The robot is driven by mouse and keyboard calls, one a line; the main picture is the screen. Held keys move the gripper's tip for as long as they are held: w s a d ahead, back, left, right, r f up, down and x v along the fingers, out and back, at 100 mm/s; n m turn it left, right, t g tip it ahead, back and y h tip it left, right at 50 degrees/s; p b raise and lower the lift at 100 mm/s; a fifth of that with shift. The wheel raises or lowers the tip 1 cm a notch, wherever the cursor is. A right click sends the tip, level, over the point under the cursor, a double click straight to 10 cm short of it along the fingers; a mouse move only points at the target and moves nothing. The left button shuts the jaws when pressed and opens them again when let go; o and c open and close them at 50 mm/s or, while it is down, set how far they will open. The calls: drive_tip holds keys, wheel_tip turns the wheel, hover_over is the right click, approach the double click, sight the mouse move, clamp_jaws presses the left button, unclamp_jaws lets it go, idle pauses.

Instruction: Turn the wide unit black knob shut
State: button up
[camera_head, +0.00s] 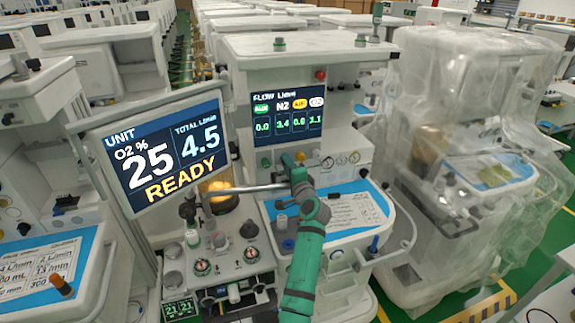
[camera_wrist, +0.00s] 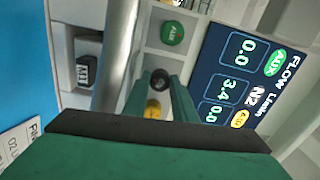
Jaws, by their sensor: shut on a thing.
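The wide unit is the white machine with a flow screen (camera_head: 288,114) and a large tilted screen (camera_head: 165,152). The flow screen reads N2 3.4, with AUX 0.0 in front of it. The large screen reads O2 25%, total 4.5, READY. The black knob (camera_wrist: 158,79) shows between my green fingertips in the wrist view, between the green AUX knob (camera_wrist: 172,33) and a yellow knob (camera_wrist: 153,109). My gripper (camera_head: 289,163) is at the knob row below the flow screen, shut on the black knob. In the head view my gripper hides the black knob.
A grey metal bar (camera_head: 245,189) runs across the unit just left of my gripper; a grey post (camera_wrist: 120,50) stands close in the wrist view. The yellow knob (camera_head: 300,157) sits close to my gripper's right. A plastic-covered machine (camera_head: 465,150) stands on the right.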

drive_tip(key=shift+r+m, duration=0.1)
drive_tip(key=shift+m, duration=15.7)
drive_tip(key=o, duration=1)
drive_tip(key=shift+o, duration=0.2)
drive_tip(key=shift+d, duration=0.1)
